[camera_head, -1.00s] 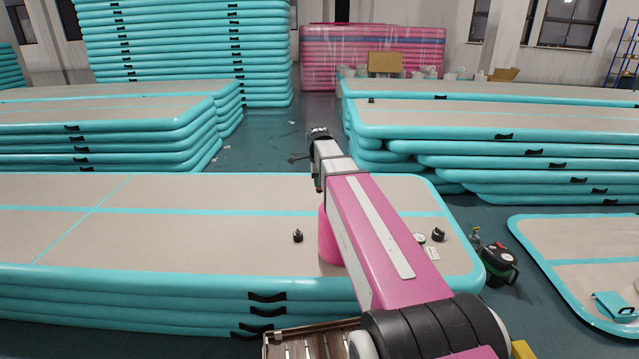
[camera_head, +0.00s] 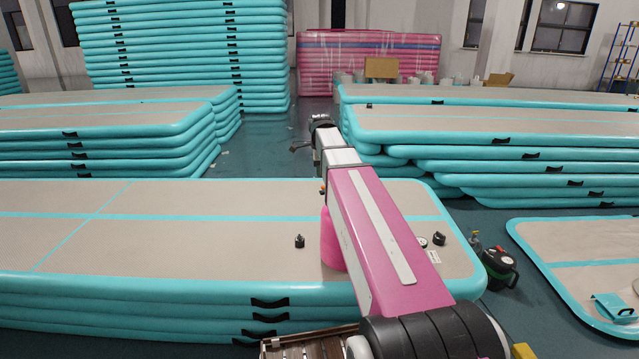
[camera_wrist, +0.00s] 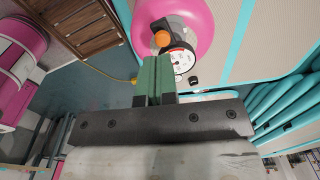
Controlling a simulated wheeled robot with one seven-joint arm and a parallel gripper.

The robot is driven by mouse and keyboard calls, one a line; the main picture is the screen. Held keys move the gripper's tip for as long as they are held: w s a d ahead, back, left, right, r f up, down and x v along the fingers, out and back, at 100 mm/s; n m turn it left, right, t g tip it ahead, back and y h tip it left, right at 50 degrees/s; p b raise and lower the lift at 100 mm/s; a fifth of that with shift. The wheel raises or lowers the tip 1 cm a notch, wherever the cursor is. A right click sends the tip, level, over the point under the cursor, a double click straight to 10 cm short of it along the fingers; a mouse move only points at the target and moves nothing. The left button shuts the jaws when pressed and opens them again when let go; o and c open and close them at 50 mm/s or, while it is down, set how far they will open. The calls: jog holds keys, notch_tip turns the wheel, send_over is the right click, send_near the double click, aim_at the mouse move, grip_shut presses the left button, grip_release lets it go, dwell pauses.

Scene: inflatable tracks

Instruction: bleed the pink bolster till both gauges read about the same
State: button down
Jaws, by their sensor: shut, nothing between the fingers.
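The pink bolster (camera_head: 331,243) stands on the near mat stack, partly hidden behind my arm. In the wrist view its rounded pink end (camera_wrist: 201,22) carries a metal fitting with an orange knob (camera_wrist: 162,39). A white round gauge (camera_wrist: 183,63) sits beside the knob; its reading is too small to tell. My gripper (camera_wrist: 152,60) has its green fingers closed with nothing between them. Its tips are close below the knob in the picture; I cannot tell whether they touch. In the head view the gripper cannot be made out. Another small gauge (camera_head: 422,242) lies on the mat's right end, unreadable.
Black valve caps stand on the near mat (camera_head: 180,200), one left of the bolster (camera_head: 299,242) and one near the right corner (camera_head: 439,238). Tall mat stacks fill the background. Dark floor lies between them.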

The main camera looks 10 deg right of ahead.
notch_tip(320, 180, up, 7)
jog(key=shift+a+r, duration=0.15)
jog(key=shift+s, duration=0.1)
dwell(1.1)
jog(key=s+f+n, duration=0.6)
jog(key=s+f, duration=0.1)
jog(key=f, duration=0.4)
jog(key=s+a+f+n, duration=0.1)
jog(key=s+f+n, duration=0.6)
jog(key=f, duration=0.4)
jog(key=s+f+n, duration=0.7)
jog(key=f, duration=0.4)
jog(key=shift+a, duration=0.25)
jog(key=shift+d, duration=0.1)
